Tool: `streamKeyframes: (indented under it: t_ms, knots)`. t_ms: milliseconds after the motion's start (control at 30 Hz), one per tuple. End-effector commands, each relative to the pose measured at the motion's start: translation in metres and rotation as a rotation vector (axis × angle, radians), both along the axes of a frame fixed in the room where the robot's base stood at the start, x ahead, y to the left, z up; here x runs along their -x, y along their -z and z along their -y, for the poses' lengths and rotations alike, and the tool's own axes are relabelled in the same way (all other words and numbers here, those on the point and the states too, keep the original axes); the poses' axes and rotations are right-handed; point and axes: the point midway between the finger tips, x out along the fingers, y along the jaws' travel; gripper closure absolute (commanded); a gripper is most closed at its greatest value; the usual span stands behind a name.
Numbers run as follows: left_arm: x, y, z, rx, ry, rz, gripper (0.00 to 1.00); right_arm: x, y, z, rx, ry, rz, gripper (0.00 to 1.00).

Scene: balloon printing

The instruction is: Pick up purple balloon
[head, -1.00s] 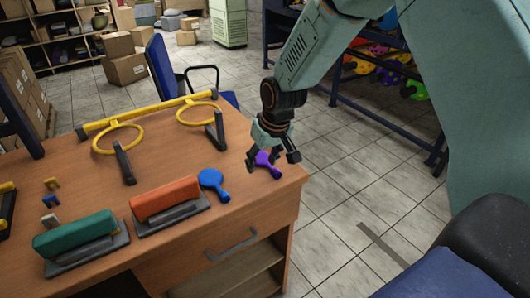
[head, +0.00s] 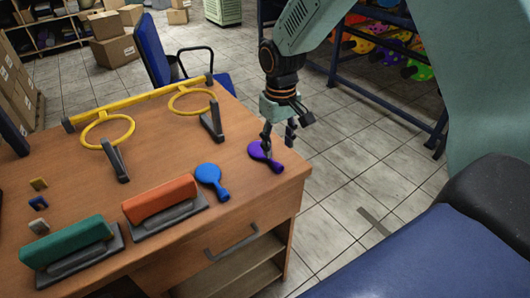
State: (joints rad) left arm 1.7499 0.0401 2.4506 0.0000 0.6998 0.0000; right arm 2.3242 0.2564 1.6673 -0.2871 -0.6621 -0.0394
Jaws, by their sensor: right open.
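The purple balloon (head: 257,152) lies flat on the wooden desk (head: 170,140) near its right edge, its neck pointing toward the lower right. My right gripper (head: 278,145) is open above the balloon, fingers pointing down. One finger overlaps the balloon in the picture; I cannot tell whether it touches. The other finger is to the right, around the desk's edge. Nothing is held. My left gripper is not in view.
A blue balloon (head: 211,178) lies just left of the purple one. An orange-topped block (head: 160,198) and a green-topped block (head: 66,241) stand along the front. A yellow frame with two rings (head: 107,131) is at the back. Floor beyond the right edge is clear.

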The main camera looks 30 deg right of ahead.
Motion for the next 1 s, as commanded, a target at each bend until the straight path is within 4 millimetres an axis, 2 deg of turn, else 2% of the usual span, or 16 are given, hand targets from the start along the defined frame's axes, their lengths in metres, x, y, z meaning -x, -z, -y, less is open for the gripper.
streamKeyframes:
  t_ms: [400, 733, 1000]
  knots:
    - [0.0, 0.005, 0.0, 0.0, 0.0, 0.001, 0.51, 0.005, 0.055, 0.0, 0.0, 0.001, -0.001, 0.49]
    - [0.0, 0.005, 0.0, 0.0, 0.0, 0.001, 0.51, 0.003, 0.061, 0.001, 0.0, 0.001, 0.002, 0.49]
    - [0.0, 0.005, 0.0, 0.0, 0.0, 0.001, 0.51, 0.003, 0.061, 0.001, 0.0, 0.001, 0.002, 0.71]
